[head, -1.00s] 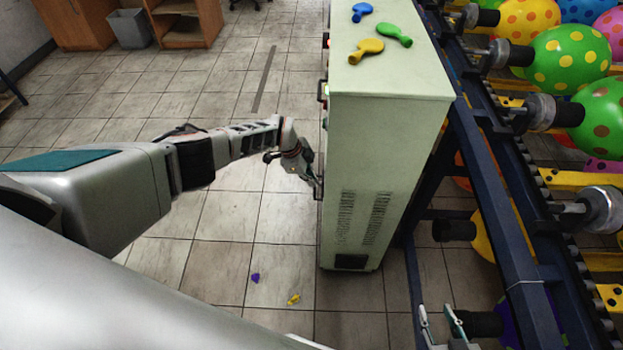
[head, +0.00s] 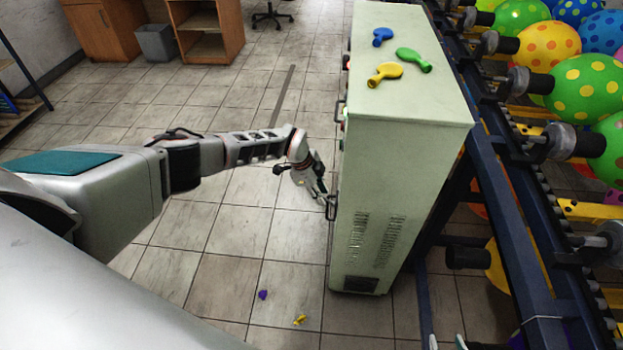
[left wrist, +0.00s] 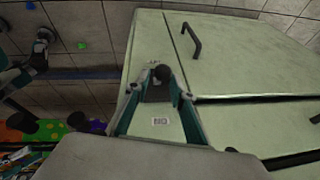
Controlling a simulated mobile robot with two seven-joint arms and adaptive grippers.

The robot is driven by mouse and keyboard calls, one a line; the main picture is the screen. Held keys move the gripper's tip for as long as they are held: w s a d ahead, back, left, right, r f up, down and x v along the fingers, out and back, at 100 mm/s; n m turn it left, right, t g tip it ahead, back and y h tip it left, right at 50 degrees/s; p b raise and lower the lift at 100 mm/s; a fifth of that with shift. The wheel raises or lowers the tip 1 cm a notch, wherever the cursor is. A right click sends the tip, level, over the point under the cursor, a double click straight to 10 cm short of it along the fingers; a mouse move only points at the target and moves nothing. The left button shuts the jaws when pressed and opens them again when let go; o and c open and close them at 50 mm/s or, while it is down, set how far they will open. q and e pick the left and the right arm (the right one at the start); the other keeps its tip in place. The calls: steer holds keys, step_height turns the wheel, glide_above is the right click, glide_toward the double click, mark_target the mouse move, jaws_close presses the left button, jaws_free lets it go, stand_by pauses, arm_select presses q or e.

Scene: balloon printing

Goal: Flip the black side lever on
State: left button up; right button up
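The pale green machine cabinet (head: 410,190) stands right of my left gripper (head: 322,194) in the head view. My left gripper is close to the cabinet's left-hand face, near a dark handle (head: 331,207). In the left wrist view, my left gripper (left wrist: 160,84) has its teal fingers apart, facing the cabinet panel (left wrist: 225,60). A dark piece (left wrist: 158,88) shows between the fingers; I cannot tell if it is the black side lever or whether it is touched. My right gripper (head: 447,344) is cut off at the bottom edge, its tips apart.
Blue (head: 382,36), green (head: 413,59) and yellow (head: 385,73) flat balloons lie on the cabinet top. A blue conveyor frame (head: 510,215) with inflated balloons runs along the right. A black bar handle (left wrist: 192,42) sticks out near my left gripper.

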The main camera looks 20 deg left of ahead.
arm_select(q)
steer(key=v, duration=0.9)
steer(key=shift+a, duration=0.15)
steer(key=shift+s+f, duration=0.1)
steer(key=shift+f, duration=0.1)
